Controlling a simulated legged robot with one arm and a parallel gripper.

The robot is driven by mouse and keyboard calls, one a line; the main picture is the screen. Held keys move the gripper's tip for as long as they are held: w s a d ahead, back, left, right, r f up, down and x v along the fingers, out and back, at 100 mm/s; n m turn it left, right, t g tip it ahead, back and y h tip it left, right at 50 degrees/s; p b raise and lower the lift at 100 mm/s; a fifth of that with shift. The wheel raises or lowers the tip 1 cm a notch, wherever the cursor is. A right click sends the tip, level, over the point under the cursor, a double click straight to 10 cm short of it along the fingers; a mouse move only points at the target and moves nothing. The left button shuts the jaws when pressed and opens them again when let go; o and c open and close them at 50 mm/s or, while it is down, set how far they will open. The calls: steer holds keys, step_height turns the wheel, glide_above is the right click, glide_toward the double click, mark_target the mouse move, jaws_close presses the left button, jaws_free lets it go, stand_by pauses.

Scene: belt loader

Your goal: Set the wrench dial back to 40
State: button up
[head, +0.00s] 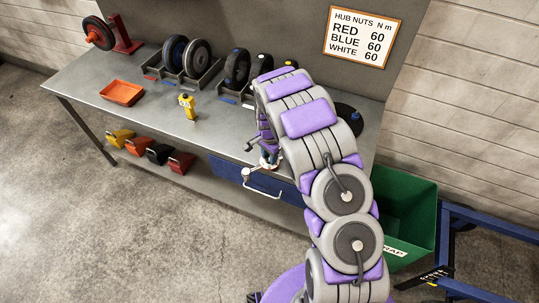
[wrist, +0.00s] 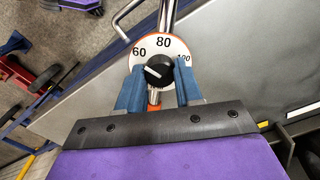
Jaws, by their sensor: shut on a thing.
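The wrench dial (wrist: 152,47) is a white disc with an orange rim and the numbers 60, 80 and 100 showing in the wrist view. Its black knob (wrist: 159,70) has a white pointer mark slanting up-left, toward the 60 side; the exact setting is hard to tell. My gripper (wrist: 158,82) is shut on the knob, one blue finger on each side. The wrench's metal shaft (wrist: 166,16) runs up from the dial; a bit of orange shows below it. In the head view my gripper (head: 268,158) is at the bench's front edge, the dial mostly hidden.
The grey bench (head: 150,112) holds wheels in racks, an orange tray (head: 122,93) and a yellow tool (head: 187,105). A blue drawer (head: 225,171) is under its front edge. A green bin (head: 410,215) stands at right. A sign (head: 362,37) lists 60 for red, blue and white.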

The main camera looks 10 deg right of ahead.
steer(key=shift+a, duration=0.1)
steer(key=n+p, duration=0.2)
steer(key=n, duration=0.3)
steer(key=shift+n, duration=0.4)
steer(key=n+p, duration=0.2)
steer(key=n, duration=0.3)
steer(key=shift+h, duration=0.3)
steer(key=shift+n, duration=0.4)
steer(key=o, duration=1)
steer(key=shift+w+a, duration=0.1)
steer(key=shift+a, duration=0.05)
steer(key=shift+o, duration=0.2)
